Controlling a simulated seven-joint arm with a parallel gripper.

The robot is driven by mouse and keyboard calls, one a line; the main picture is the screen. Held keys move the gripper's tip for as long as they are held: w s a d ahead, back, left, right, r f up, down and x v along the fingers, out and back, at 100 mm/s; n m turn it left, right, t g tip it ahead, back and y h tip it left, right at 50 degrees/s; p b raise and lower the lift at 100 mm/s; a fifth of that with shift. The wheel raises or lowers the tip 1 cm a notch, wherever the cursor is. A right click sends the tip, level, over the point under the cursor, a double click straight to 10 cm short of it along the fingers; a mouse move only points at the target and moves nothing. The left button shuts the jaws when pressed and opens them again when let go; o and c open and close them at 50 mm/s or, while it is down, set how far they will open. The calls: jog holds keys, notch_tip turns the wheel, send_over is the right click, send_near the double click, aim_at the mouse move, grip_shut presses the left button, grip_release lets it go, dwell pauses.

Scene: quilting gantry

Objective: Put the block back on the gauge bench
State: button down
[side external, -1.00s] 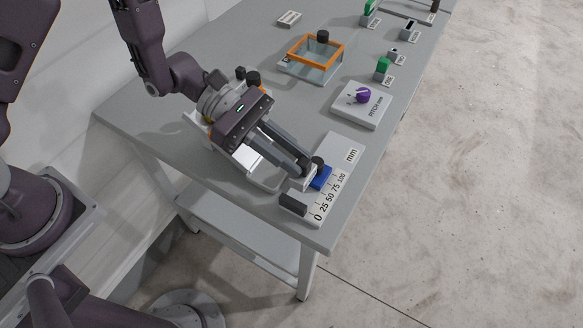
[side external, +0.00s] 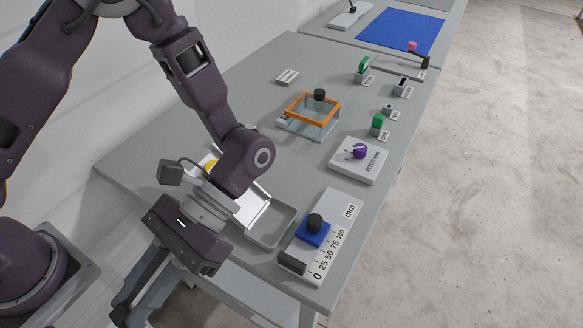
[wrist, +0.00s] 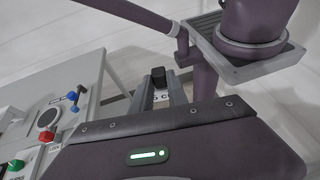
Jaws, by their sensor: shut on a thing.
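My gripper (side external: 130,314) points down off the near left side of the bench, at the bottom edge of the side view. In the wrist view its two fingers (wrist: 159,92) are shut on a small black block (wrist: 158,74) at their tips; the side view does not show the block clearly. The grey bench (side external: 228,92) carries a white mm scale plate (side external: 338,210) at its near end. A blue slider (side external: 313,236) with a black knob sits on that plate. A dark stop (side external: 292,262) stands at its zero end.
A shallow grey tray (side external: 277,228) lies left of the scale plate, partly behind my arm. An orange-rimmed glass box (side external: 311,112), a purple-knob panel (side external: 358,158) and a green block (side external: 377,122) stand farther back. In the wrist view, blue levers (wrist: 73,100) are at the left.

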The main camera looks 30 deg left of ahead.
jog(key=w+a+f+m+t+y, duration=0.3)
jog(key=a+m+t+y, duration=0.2)
jog(key=a+m+y, duration=0.35)
jog(key=w+a+r+m+t+y, duration=0.1)
jog(key=w+a+m+t, duration=0.3)
jog(key=w+m+t, duration=0.25)
jog(key=w+a+r+m+t+y, duration=0.1)
jog(key=w+a+r+m+t, duration=0.1)
jog(key=w+a+m+t, duration=0.4)
jog(key=w+d+r+m+t+h, duration=0.3)
jog(key=w+r+m+t+h, duration=0.15)
jog(key=w, duration=0.45)
jog(key=w+d+r+m+t+h, duration=0.3)
jog(key=w+r+m+t+h, duration=0.15)
jog(key=w, duration=0.35)
jog(key=w+d+f+n+y, duration=0.1)
jog(key=w+d+f+n+g+y, duration=0.1)
jog(key=f+y, duration=0.1)
jog(key=w+d+f+n+g+y, duration=0.1)
jog(key=shift+w+f, duration=0.25)
jog(key=w+d+f+n+g+y, duration=0.2)
jog(key=w+d+f, duration=0.4)
jog(key=d, duration=0.3)
jog(key=f, duration=1)
jog(key=shift+d+f, duration=0.2)
jog(key=shift+d, duration=0.1)
jog(key=shift+s, duration=0.1)
